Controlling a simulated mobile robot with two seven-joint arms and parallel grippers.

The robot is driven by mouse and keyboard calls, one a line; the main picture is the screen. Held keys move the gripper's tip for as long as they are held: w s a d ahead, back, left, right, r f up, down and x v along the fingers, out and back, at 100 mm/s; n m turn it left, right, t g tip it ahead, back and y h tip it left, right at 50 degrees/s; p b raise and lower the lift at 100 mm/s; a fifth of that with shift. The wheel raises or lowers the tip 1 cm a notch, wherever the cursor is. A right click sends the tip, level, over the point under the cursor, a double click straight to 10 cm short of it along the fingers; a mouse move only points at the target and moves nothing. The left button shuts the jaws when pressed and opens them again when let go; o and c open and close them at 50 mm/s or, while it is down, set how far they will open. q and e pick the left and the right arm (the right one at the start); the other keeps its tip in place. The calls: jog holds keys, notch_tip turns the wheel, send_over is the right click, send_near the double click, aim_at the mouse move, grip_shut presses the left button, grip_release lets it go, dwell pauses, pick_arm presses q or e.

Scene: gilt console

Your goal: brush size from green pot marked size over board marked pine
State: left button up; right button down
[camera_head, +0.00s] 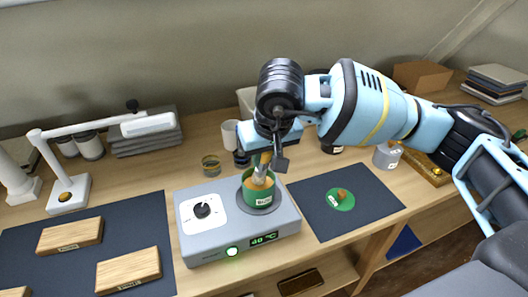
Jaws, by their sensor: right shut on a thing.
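The green pot (258,196) stands on the round plate of a grey heater (215,240). It carries a small label too small to read and holds something amber-brown. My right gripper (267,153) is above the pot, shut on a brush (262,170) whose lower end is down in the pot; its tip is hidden. Wooden boards lie on the dark mat at left: one upper board (70,235), one lower board (128,270), and part of another at the bottom edge (15,292). Their labels are too small to read here. My left gripper is out of view.
A white lamp (68,192) stands behind the boards. A glass jar (211,166) is behind the heater. A second dark mat (375,195) at right holds a green disc (340,199) with a brown knob. A grey pot (387,156) stands behind that mat.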

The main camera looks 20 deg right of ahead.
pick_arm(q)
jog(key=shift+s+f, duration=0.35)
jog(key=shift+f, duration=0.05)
pick_arm(e)
jog(key=shift+f, duration=0.7)
dwell(1.7)
jog(key=shift+r+p, duration=0.8)
jog(key=shift+r, duration=2.85)
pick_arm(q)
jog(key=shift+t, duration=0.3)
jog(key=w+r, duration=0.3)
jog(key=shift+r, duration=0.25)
pick_arm(e)
jog(key=shift+s+f, duration=0.1)
jog(key=shift+f, duration=0.05)
